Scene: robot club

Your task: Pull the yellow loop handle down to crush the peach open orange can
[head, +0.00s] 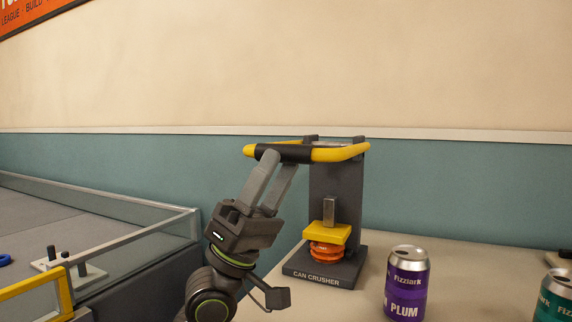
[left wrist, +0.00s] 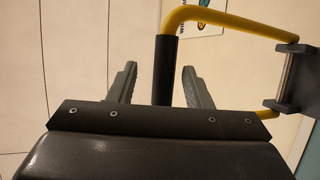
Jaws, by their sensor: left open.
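The can crusher (head: 336,190) stands on the table, a dark upright plate on a labelled base. Its yellow loop handle (head: 340,153) sticks out near the top, with a black grip along the front bar. The orange can (head: 326,250) is squashed flat and crumpled between the base and the yellow press block (head: 327,233). My left gripper (head: 281,160) is at the black grip from below, its fingers open. In the left wrist view the black grip (left wrist: 166,70) of the loop lies between the two spread fingers, with gaps on both sides. My right gripper is out of view.
A purple plum can (head: 406,283) stands upright right of the crusher. A teal can (head: 555,296) is cut off at the right edge. A walled field with a clear panel (head: 130,220) lies to the left. Table between crusher and plum can is clear.

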